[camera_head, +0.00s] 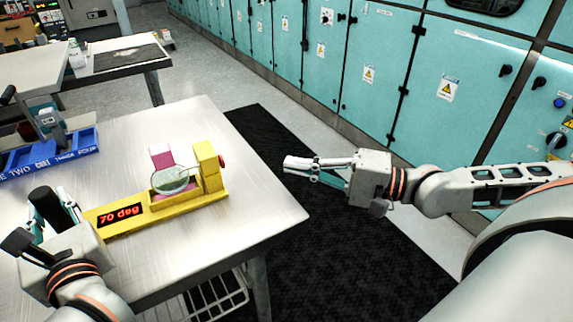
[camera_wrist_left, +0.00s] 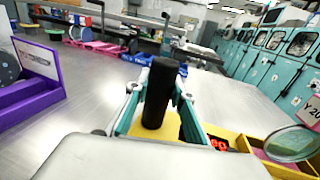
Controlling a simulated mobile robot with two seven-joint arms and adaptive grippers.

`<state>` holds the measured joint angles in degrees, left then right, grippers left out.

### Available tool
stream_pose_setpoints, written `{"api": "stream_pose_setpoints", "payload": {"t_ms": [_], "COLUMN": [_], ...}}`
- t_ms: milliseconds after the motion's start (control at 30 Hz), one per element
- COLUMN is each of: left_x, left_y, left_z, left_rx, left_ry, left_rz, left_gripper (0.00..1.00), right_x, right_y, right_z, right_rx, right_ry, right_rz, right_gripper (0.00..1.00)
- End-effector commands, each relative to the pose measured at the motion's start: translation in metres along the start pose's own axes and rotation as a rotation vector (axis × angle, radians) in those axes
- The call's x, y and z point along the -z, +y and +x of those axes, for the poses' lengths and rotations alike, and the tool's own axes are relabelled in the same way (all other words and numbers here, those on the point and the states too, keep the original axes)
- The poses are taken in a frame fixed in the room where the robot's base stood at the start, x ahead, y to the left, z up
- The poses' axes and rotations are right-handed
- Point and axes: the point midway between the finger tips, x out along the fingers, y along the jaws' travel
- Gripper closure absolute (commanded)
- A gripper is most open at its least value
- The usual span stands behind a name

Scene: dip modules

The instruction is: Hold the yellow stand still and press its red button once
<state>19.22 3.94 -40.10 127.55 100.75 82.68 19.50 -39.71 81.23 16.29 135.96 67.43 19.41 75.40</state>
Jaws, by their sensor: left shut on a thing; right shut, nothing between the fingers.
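The yellow stand (camera_head: 160,209) lies on the metal table, with a "70 deg" display, a round glass dish (camera_head: 170,180) and an upright block at its right end. The red button (camera_head: 222,162) is on that block's right side. A black upright handle (camera_wrist_left: 160,95) rises at the stand's left end. My left gripper (camera_head: 53,205) is shut on the black handle, one finger on either side in the left wrist view. My right gripper (camera_head: 287,164) is shut and empty, right of the button, apart from it and beyond the table's edge.
A pink piece (camera_head: 160,158) stands behind the dish. A blue tray (camera_head: 70,151) with a grey device is at the table's back left. A purple bin (camera_wrist_left: 30,90) is at left in the left wrist view. Teal cabinets (camera_head: 372,60) line the back; dark matting (camera_head: 330,250) covers the floor.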

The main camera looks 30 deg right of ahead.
Motion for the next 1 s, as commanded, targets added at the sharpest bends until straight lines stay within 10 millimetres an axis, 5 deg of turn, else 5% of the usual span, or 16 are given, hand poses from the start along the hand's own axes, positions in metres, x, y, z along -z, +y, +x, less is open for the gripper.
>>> {"api": "stream_pose_setpoints", "payload": {"t_ms": [133,167,233,567,1000], "left_x": [0.001,0.001,0.001,0.0,0.0], "left_y": [0.0,0.0,0.0,0.0,0.0], "left_z": [0.0,0.0,0.0,-0.001,-0.031], "left_rx": [0.0,0.0,0.0,0.0,0.001], "left_ry": [0.002,0.001,0.001,0.001,0.001], "left_rz": [0.0,0.0,0.0,0.0,-0.001], "left_gripper": [0.96,0.69,0.56,0.56,0.56], "right_x": [0.0,0.0,0.0,0.0,0.0], "right_y": [0.0,0.0,0.0,0.0,-0.01], "right_z": [0.0,0.0,0.0,0.0,0.0], "right_rx": [0.0,0.0,0.0,0.0,0.008], "right_ry": [0.0,0.0,0.0,0.001,0.0], "right_rz": [0.0,0.0,0.0,0.0,-0.008], "right_gripper": [1.0,1.0,1.0,1.0,1.0]}}
